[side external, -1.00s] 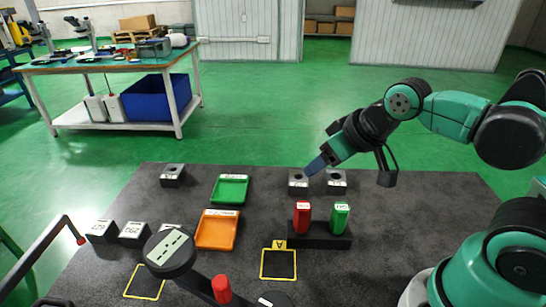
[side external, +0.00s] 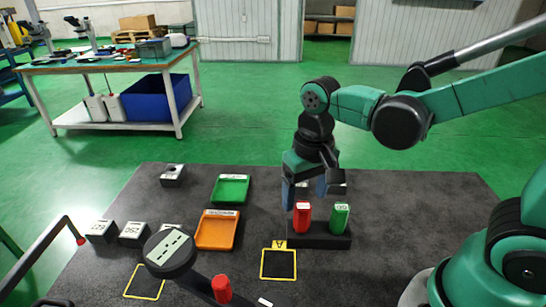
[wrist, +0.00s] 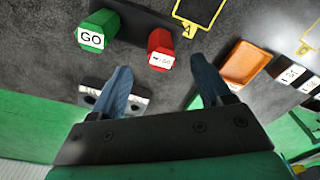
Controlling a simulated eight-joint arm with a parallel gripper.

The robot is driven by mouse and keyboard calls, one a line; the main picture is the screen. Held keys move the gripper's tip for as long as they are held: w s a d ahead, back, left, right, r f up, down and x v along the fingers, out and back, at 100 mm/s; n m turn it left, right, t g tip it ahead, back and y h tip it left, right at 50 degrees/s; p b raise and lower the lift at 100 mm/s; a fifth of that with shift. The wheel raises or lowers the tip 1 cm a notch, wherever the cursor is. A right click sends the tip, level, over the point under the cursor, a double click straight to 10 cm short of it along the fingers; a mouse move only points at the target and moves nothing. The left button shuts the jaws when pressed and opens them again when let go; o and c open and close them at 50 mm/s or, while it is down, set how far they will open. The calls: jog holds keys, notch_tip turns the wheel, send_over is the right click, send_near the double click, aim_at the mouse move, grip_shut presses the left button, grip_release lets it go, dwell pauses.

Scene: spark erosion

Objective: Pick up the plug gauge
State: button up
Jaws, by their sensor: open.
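A red gauge handle (side external: 303,217) and a green gauge handle (side external: 340,218) stand upright side by side in a black holder (side external: 320,242). In the wrist view the green handle (wrist: 97,33) is marked GO. The red handle (wrist: 160,50) has a white label that seems to read NO GO. My gripper (side external: 305,188) points down with its blue fingers apart and empty, just above and behind the red handle. In the wrist view the red handle lies between the fingertips (wrist: 160,66) in the picture, with the green one outside them. The parts inside the holder are hidden.
Grey blocks with holes (side external: 172,176) stand at the back; those behind my gripper are partly covered. A green tray (side external: 231,201) and an orange tray (side external: 216,247) lie to the left. A yellow-framed square (side external: 278,279) marks the mat in front of the holder.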

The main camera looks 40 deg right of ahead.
aim_at(304, 206)
jog(key=shift+a+f+g, duration=0.15)
jog(key=shift+f+g, duration=0.15)
jog(key=shift+f, duration=2.75)
jog(key=shift+c, duration=0.2)
grip_shut()
